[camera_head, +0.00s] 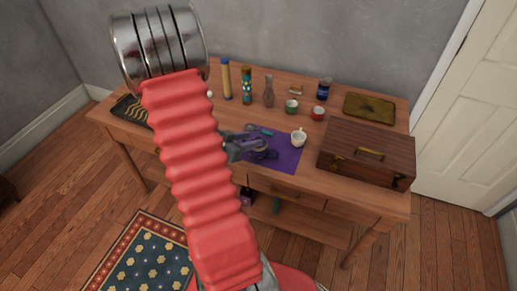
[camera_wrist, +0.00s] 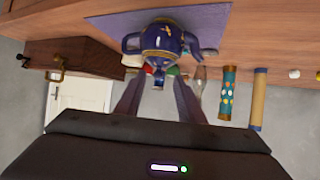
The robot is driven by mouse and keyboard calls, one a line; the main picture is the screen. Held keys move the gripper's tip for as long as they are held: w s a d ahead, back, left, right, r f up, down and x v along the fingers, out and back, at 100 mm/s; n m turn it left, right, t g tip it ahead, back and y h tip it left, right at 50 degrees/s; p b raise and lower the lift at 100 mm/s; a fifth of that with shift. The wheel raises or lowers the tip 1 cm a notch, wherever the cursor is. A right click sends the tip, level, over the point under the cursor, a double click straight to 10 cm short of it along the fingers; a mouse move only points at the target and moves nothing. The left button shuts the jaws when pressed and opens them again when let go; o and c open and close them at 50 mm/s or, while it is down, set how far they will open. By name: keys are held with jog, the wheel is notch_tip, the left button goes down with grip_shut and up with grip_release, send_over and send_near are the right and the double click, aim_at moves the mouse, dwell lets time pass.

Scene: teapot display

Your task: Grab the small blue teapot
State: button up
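The small blue teapot (camera_wrist: 163,38) has gold decoration and appears upside down in the wrist view, on a purple cloth (camera_wrist: 215,18). Its handle is on the left and its spout on the right there. In the head view the teapot (camera_head: 264,153) is small and partly hidden by my gripper (camera_head: 250,145), over the cloth (camera_head: 289,160). In the wrist view my gripper (camera_wrist: 158,88) has its two fingers apart, pointing at the teapot, with the lid end lying between their tips in the picture. I cannot tell whether they touch it.
On the wooden table stand a white cup (camera_head: 298,138), green cup (camera_head: 291,106), red cup (camera_head: 317,113), lava-lamp-like tube (camera_head: 247,86), yellow tube (camera_head: 226,80) and glass vase (camera_head: 269,92). A wooden box (camera_head: 366,153) is at right, a dark tray (camera_head: 130,110) at left.

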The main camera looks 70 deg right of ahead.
aim_at(259, 136)
jog(key=shift+r+x, duration=0.2)
jog(key=shift+x, duration=2.4)
jog(key=shift+s, duration=0.15)
jog(key=shift+c, duration=0.4)
grip_shut()
